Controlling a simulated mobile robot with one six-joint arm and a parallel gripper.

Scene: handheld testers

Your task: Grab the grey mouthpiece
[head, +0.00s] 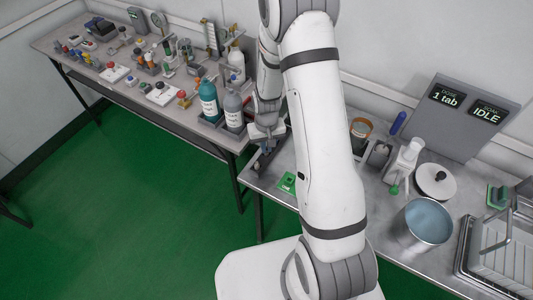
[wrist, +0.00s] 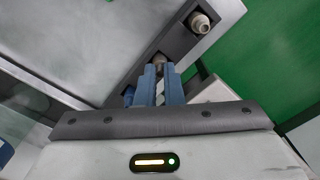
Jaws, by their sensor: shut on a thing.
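My gripper (wrist: 160,72) has its blue fingers closed together over a dark rectangular tray (wrist: 174,42). A small grey piece (wrist: 160,60), which looks like the grey mouthpiece, shows at the fingertips; most of it is hidden by the fingers. A second, pale beige-grey mouthpiece (wrist: 200,22) lies in the far end of the tray, apart from my gripper. In the head view my gripper (head: 264,140) points down over the dark tray at the left end of the right-hand bench, partly hidden by my arm. The held piece cannot be made out there.
A blue item (wrist: 128,95) shows left of my fingers. A teal bottle (head: 208,100) and a grey bottle (head: 233,113) stand close to my gripper on the left bench. A green card (head: 287,182) lies near the tray. A steel pot (head: 425,222) stands farther right.

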